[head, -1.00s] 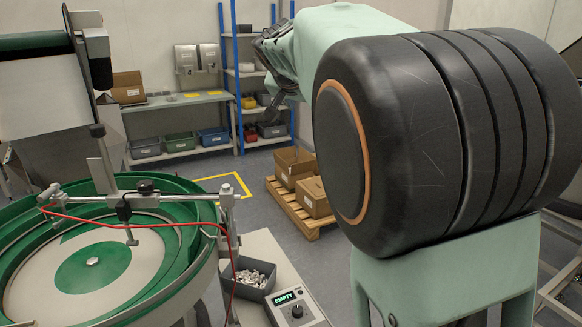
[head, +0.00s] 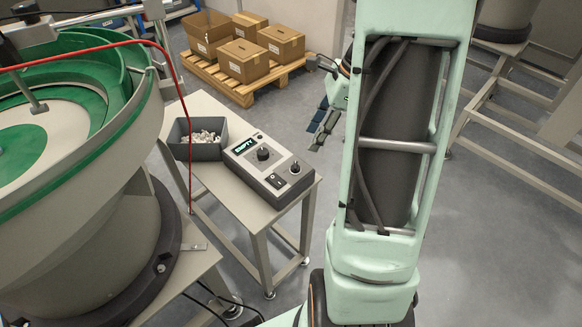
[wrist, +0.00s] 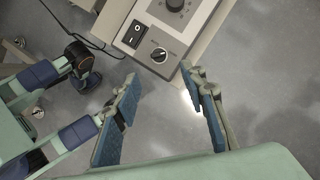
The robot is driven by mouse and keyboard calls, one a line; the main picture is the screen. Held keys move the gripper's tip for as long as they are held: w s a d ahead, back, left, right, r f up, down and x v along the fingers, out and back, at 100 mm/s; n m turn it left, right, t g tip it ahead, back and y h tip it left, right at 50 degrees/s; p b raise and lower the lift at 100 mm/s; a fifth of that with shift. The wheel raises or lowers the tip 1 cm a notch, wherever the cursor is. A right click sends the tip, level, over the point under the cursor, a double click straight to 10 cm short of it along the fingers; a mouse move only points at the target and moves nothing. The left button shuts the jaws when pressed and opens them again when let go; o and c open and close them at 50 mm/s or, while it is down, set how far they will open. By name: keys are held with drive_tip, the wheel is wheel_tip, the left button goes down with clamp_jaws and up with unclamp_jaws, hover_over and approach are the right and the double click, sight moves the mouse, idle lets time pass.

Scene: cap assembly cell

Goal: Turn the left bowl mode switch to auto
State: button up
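A grey control box (head: 247,172) with an "EMPTY" display stands on a small table beside the green feeder bowl (head: 120,125). It carries a large black dial (head: 263,154), a small round selector switch (head: 295,168) and a black rocker (head: 273,181). In the wrist view the selector (wrist: 160,54) lies near the box's edge, its pale pointer slanted; its printed labels are too small to read. My gripper (head: 320,138) is right of the box in the head view, fingers apart and empty. In the wrist view its two blue-padded fingers (wrist: 165,92) are below the selector, touching nothing.
A dark bin of metal parts (head: 197,150) stands on the table (head: 235,203) left of the box. A red cable (head: 178,85) hangs by the bowl. A pallet with cartons (head: 235,92) is behind. The floor right of the table is clear.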

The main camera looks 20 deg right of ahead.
sight(296, 165)
drive_tip(key=b+x, duration=0.2)
drive_tip(key=x, duration=0.9)
drive_tip(key=shift+a+b, duration=0.15)
drive_tip(key=shift+b, duration=0.25)
drive_tip(key=shift+s, duration=0.1)
drive_tip(key=shift+c, duration=0.6)
clamp_jaws()
